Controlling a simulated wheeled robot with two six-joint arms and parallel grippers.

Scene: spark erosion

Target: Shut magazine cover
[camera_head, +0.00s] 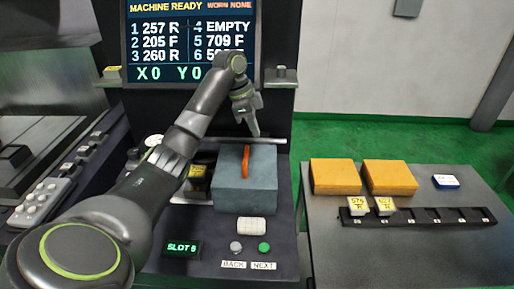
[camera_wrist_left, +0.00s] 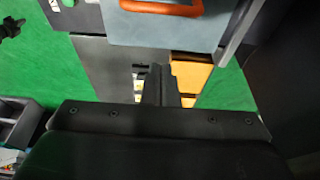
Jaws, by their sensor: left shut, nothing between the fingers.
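The magazine cover (camera_head: 245,185) is a blue-grey box on the machine front with an upright orange handle (camera_head: 246,162). Left of it, a dark opening with a yellow-marked item (camera_head: 197,171) is uncovered, partly behind my left arm. In the left wrist view the cover (camera_wrist_left: 175,32) and handle (camera_wrist_left: 160,8) show at the top, the handle cut by the frame edge. My left gripper (camera_head: 256,132) is shut and empty, pointing down near the cover's back edge. Its closed fingers show in the left wrist view (camera_wrist_left: 160,80); contact with the cover cannot be told. My right gripper is not in view.
The machine screen (camera_head: 190,40) stands behind. A grey rail (camera_head: 268,141) runs along the cover's back. Buttons (camera_head: 263,247) and a slot display (camera_head: 182,248) lie in front. At right, a table holds two orange blocks (camera_head: 335,176) and a labelled rack (camera_head: 430,216).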

